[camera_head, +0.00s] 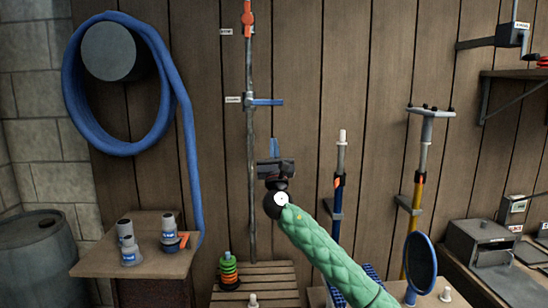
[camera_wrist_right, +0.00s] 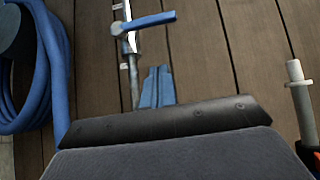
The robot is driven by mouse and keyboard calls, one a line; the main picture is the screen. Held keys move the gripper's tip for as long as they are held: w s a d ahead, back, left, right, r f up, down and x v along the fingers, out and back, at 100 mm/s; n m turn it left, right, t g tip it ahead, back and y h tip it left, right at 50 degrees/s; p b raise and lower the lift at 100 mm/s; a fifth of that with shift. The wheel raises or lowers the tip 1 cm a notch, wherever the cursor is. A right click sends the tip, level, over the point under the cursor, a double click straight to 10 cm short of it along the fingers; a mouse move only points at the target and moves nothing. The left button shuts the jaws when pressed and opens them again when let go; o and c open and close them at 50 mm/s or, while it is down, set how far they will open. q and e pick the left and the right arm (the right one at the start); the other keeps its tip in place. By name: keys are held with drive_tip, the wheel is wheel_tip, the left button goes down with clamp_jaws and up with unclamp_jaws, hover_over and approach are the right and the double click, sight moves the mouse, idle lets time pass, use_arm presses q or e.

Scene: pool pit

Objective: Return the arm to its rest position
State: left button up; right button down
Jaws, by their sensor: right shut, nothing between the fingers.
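My right arm, in a green quilted sleeve (camera_head: 330,255), reaches up from the bottom of the head view toward the plank wall. Its gripper (camera_head: 274,146) has blue fingers that are shut and empty. In the wrist view the blue fingers (camera_wrist_right: 157,86) lie together, pointing up. In both pictures they sit just below a blue lever (camera_head: 268,102) on a vertical metal pipe (camera_head: 251,180). The lever also shows in the wrist view (camera_wrist_right: 146,24), with a gap between it and the fingertips. My left gripper is not in view.
A blue hose (camera_head: 184,115) hangs coiled at left above a wooden shelf (camera_head: 100,262) with grey containers. A grey box (camera_head: 480,243) stands at the right.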

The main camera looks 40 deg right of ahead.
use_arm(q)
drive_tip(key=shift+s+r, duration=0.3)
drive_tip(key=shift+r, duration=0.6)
use_arm(e)
drive_tip(key=shift+v, duration=0.9)
